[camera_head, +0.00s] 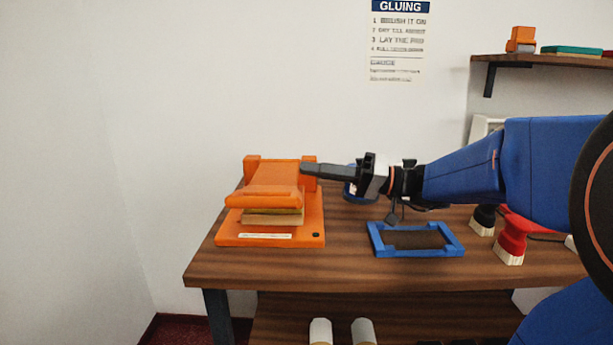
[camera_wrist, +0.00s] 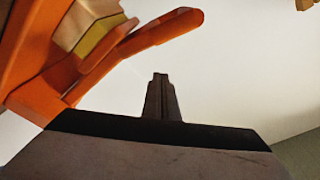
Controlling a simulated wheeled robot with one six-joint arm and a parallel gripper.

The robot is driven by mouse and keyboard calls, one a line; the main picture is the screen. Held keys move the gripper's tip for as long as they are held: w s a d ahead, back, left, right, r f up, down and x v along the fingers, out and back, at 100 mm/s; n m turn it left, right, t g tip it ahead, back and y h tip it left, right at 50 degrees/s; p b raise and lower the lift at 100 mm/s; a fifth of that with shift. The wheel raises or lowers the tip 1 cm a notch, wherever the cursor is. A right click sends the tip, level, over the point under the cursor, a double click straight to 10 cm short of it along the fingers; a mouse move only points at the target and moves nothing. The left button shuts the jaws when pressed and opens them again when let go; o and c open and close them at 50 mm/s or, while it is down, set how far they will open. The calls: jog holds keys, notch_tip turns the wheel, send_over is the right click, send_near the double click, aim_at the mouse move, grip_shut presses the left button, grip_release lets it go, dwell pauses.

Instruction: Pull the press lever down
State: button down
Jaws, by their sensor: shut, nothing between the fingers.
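The orange press (camera_head: 229,240) stands at the left of the table. Its lever (camera_head: 263,201) lies low, with its thick front bar across the top of a yellow and tan stack (camera_head: 273,217). In the wrist view the lever bar (camera_wrist: 150,36) slants up to the right, and the yellow layer (camera_wrist: 96,36) shows beside it. My gripper (camera_head: 306,168) is shut and empty. It points left, near the press's rear right post and behind the front bar. The wrist view shows its closed fingers (camera_wrist: 160,78) apart from the bar. I cannot tell whether they touch the post.
A blue-rimmed tray (camera_head: 376,251) with a dark inside sits right of the press. A red brush (camera_head: 511,236) and a black brush (camera_head: 483,217) stand farther right. A blue round thing (camera_head: 350,190) is partly hidden behind my gripper. A wall shelf (camera_head: 540,61) holds colored blocks.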

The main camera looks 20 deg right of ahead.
jog(key=v, duration=0.7)
jog(key=shift+d, duration=0.35)
jog(key=shift+s, duration=0.15)
